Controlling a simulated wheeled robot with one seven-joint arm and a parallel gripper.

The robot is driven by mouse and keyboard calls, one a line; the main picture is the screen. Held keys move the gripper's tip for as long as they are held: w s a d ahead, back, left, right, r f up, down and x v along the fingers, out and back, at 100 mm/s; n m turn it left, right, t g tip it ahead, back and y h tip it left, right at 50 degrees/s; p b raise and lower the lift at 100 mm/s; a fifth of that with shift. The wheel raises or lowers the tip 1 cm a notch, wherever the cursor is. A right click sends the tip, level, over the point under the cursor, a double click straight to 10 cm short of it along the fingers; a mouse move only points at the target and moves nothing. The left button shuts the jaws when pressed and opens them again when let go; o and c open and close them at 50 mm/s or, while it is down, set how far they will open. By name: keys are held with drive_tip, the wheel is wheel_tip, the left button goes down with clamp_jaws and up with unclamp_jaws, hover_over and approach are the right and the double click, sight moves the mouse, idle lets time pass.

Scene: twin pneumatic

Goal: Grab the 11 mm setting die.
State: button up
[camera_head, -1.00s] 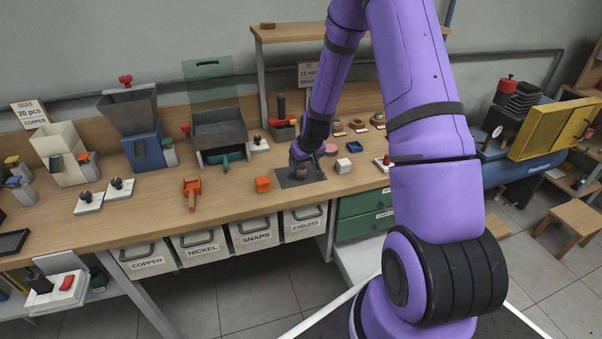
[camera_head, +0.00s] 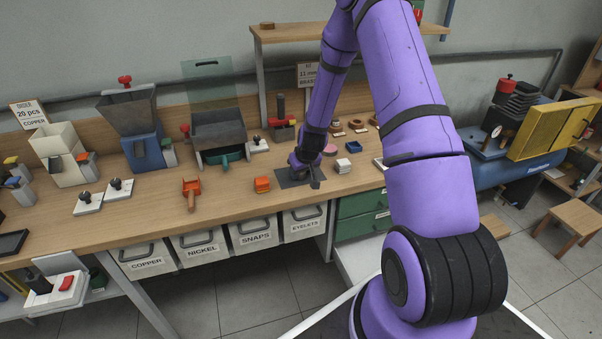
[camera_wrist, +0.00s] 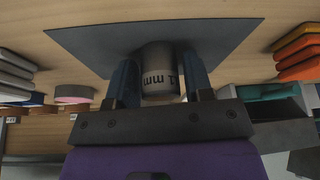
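The setting die (camera_wrist: 159,72) is a short grey cylinder with a paler band. The band carries dark lettering, of which "mm" and part of a number show upside down. It stands on the dark grey mat (camera_wrist: 85,38), also seen in the head view (camera_head: 287,179). My gripper (camera_wrist: 159,80) is low at the mat, with one dark finger on each side of the die. The fingers are very close to its sides; I cannot tell whether they press on it. In the head view my gripper (camera_head: 308,172) hides the die.
An orange stack (camera_head: 262,184) is left of the mat. A white stack (camera_head: 343,166) and a pink disc (camera_head: 330,150) are to its right and behind. A lever press with a red top (camera_head: 282,118) stands behind.

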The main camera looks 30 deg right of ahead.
drive_tip(key=c, duration=0.7)
drive_tip(key=shift+c, duration=0.2)
drive_tip(key=shift+r, duration=0.15)
